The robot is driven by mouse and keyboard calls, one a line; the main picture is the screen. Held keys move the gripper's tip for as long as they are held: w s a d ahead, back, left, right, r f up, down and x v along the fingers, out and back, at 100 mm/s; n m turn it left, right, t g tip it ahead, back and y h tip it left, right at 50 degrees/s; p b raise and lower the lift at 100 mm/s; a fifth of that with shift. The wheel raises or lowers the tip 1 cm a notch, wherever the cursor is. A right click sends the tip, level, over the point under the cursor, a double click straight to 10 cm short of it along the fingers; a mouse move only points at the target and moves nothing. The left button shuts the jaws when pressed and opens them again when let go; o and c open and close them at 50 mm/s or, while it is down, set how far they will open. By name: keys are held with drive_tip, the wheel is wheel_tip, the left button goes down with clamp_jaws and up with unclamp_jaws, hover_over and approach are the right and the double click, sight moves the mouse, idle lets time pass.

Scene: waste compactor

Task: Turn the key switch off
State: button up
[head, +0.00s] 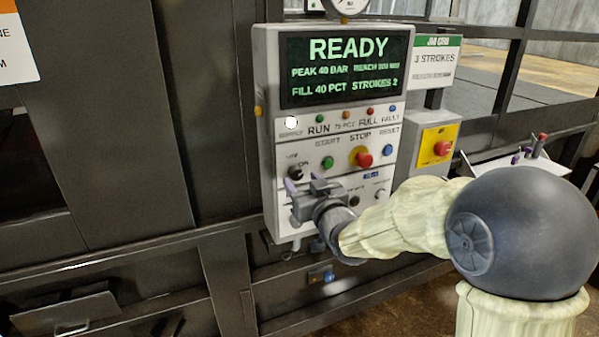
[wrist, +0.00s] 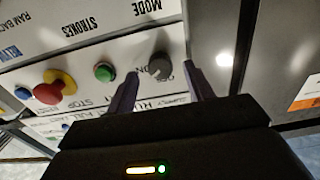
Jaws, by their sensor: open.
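The key switch (head: 295,172) is a small dark knob at the lower left of the control panel, with an ON label beside it. In the wrist view, which is upside down, it is a dark grey round knob (wrist: 160,67) with partly hidden ON and OFF lettering. My gripper (head: 303,182) is just below it in the head view, fingers pointing at the panel. In the wrist view my gripper (wrist: 160,88) is open, one finger on each side of the knob's line, with a gap to each side. I cannot tell whether the fingertips touch the panel. The key's exact angle is unclear.
The panel's screen (head: 345,65) reads READY. A green start button (head: 327,162) and a red stop button (head: 363,157) are right of the switch. Dark machine wall lies left of the panel.

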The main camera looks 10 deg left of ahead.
sight(295, 172)
drive_tip(key=shift+p+x, duration=0.35)
drive_tip(key=shift+x, duration=1.05)
drive_tip(key=c, duration=1)
drive_tip(key=shift+o, duration=0.2)
